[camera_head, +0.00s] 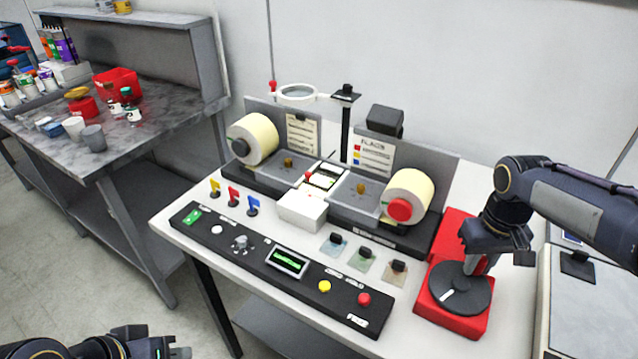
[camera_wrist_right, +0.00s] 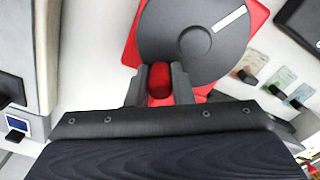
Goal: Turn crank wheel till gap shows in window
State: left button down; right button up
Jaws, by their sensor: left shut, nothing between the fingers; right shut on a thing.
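The crank wheel (camera_head: 456,287) is a dark grey disc with a white mark, lying on a red base (camera_head: 437,318) at the right end of the rewinder table. It also shows in the right wrist view (camera_wrist_right: 190,35). My right gripper (camera_wrist_right: 160,80) is shut on the wheel's red crank knob (camera_wrist_right: 162,77) at the rim. The window (camera_head: 323,179) sits between the two label rolls, but its contents are too small to read. My left gripper (camera_head: 180,352) is at the bottom left edge of the head view, shut and empty, away from the table.
A cream roll (camera_head: 252,138) stands left and another (camera_head: 406,194) right on the rewinder. A black control panel (camera_head: 275,262) runs along the front. Yellow, red and blue flags (camera_head: 233,196) stand behind it. A grey workbench (camera_head: 125,155) with cups is at left.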

jog(key=shift+s+d+f, duration=0.1)
jog(key=shift+s+d, duration=0.1)
jog(key=shift+s, duration=0.4)
jog(key=shift+s+d+f, duration=0.1)
jog(key=shift+s+d, duration=0.05)
jog(key=shift+s, duration=0.45)
jog(key=shift+r, duration=0.1)
jog(key=o, duration=0.7)
jog(key=shift+c, duration=0.2)
jog(key=shift+a, duration=0.1)
jog(key=shift+c, duration=0.2)
jog(key=shift+o, duration=0.2)
